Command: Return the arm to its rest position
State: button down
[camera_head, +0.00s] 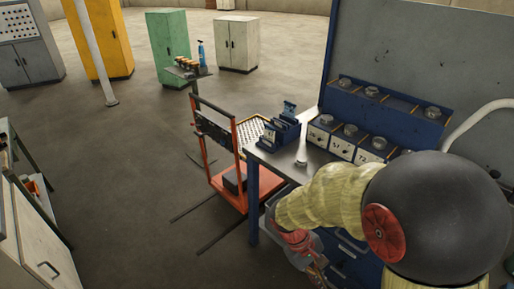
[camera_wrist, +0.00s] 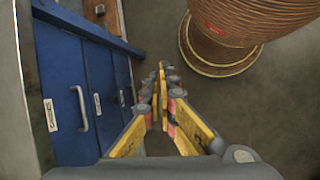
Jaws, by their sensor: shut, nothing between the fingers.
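My arm crosses the lower right of the head view, with its dark round joint nearest the camera. My gripper (camera_head: 314,272) hangs low beside the front of the blue workbench (camera_head: 253,205). In the wrist view my gripper (camera_wrist: 160,85) points forward with its yellow fingers drawn together at the tips. It is shut and empty. The blue drawer fronts (camera_wrist: 85,100) of the bench are to its left, apart from the fingers as far as I can tell.
An orange cart (camera_head: 232,195) stands left of the bench. Labelled boxes (camera_head: 345,140) and a blue holder (camera_head: 283,132) sit on the bench top. A green cabinet (camera_head: 169,45) stands at the back. The grey floor (camera_head: 130,160) in the middle left is clear.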

jog(key=s+r+m+t+y, duration=0.2)
jog(key=s+r+m+t, duration=0.1)
jog(key=r, duration=0.8)
jog(key=s+r+m+t+y, duration=0.3)
jog(key=s+r+t, duration=0.1)
jog(key=r, duration=0.8)
jog(key=shift+s+d+m+t, duration=0.3)
jog(key=shift+d+m+t, duration=0.1)
jog(key=shift+t, duration=0.2)
